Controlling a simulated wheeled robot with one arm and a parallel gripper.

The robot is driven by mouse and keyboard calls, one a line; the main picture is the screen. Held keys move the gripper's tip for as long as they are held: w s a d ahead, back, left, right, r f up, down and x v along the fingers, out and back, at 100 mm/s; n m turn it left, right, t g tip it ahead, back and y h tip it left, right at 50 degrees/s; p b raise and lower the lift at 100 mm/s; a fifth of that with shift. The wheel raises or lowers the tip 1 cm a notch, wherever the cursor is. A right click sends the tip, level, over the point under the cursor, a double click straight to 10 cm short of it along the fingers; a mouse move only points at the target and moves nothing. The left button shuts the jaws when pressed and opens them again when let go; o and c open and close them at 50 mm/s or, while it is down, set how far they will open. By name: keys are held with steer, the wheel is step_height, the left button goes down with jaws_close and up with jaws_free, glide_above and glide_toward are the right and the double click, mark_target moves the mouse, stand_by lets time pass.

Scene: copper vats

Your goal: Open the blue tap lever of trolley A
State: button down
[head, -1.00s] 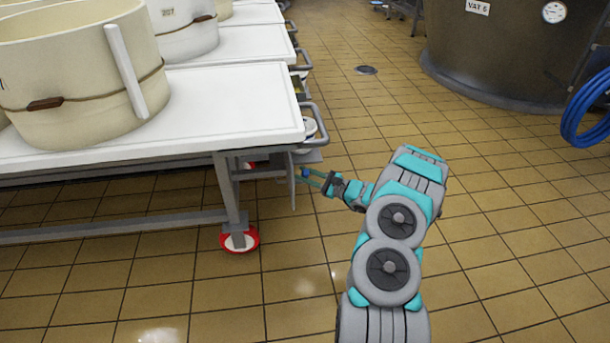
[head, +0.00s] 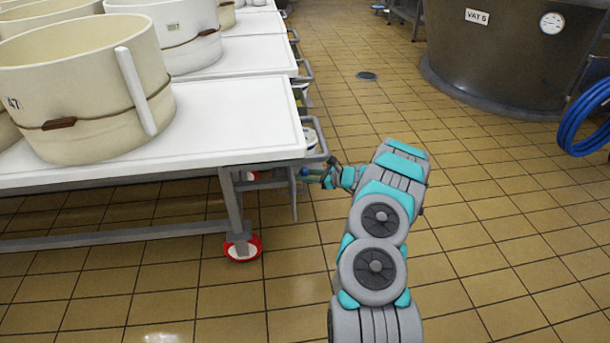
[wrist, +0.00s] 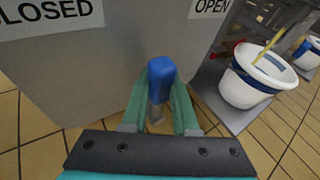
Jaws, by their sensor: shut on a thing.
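The blue tap lever (wrist: 161,76) stands between the two teal fingers of my gripper (wrist: 160,112) in the wrist view, and the fingers are shut on it. Behind it is a grey panel (wrist: 110,65) with a CLOSED label (wrist: 48,14) at upper left and an OPEN label (wrist: 209,7) at upper right. The lever lies between the two labels, nearer OPEN in the picture. In the head view my gripper (head: 312,176) is at the near right corner of the white trolley (head: 215,125), with a small blue tip (head: 304,172) showing at its fingers.
A white bucket with a blue band (wrist: 255,78) stands right of the panel. Cream tubs (head: 85,90) sit on the trolley, which has a red caster (head: 243,248). Tiled floor is clear to the right, up to the dark vat (head: 500,55) and blue hose (head: 588,115).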

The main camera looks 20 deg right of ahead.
steer(key=shift+w, duration=0.1)
stand_by(0.3)
steer(key=c, duration=1)
jaws_free()
steer(key=v, duration=0.8)
steer(key=shift+w+d, duration=0.1)
